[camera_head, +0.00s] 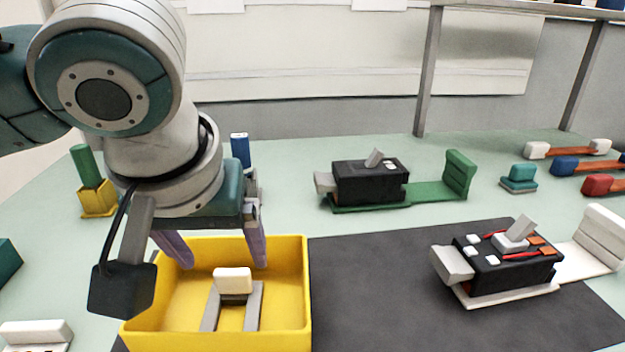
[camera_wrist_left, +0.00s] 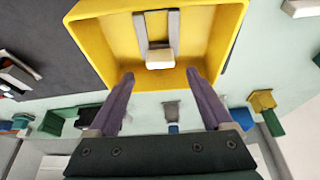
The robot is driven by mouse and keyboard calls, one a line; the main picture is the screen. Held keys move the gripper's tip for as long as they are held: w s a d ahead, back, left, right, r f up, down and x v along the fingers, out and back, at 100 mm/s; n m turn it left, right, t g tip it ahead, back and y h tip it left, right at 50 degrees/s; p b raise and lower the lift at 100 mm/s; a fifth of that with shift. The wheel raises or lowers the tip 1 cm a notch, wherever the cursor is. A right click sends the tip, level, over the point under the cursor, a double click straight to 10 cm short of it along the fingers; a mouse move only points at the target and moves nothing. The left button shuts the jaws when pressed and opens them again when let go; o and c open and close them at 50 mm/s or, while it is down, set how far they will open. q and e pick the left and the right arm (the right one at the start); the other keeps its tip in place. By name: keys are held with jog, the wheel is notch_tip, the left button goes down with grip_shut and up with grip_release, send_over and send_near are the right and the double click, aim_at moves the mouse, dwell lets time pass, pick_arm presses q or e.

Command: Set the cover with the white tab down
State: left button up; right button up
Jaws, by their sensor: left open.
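The cover with the white tab (camera_head: 233,281) lies inside the yellow bin (camera_head: 308,290). It has two grey legs running toward the near side and a white tab at its far end. My left gripper (camera_head: 225,262) is open and empty, with its purple fingers pointing down over the far part of the bin. In the left wrist view the cover (camera_wrist_left: 160,57) lies in the bin (camera_wrist_left: 97,45), ahead of and between the open fingers (camera_wrist_left: 160,76), with no contact visible. My right gripper is not in view.
On the dark mat (camera_head: 370,290) stands a black breaker (camera_head: 505,258) on a white base with red wires. Behind is another black breaker (camera_head: 368,184) on a green base. A green-handled item in a yellow holder (camera_head: 97,199) and a blue item (camera_head: 240,150) stand near my arm.

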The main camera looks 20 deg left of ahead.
pick_arm(q)
jog(key=p+v, duration=0.1)
jog(key=v, duration=0.5)
jog(key=s+d+f+m+h, duration=0.4)
jog(key=s+d+f+m, duration=0.1)
jog(key=s+d, duration=0.15)
jog(key=s+a+f+m+y, duration=0.1)
jog(key=s+a+f+m, duration=0.1)
jog(key=s+a+f, duration=0.2)
jog(key=s, duration=0.3)
jog(key=shift+a+y, duration=0.4)
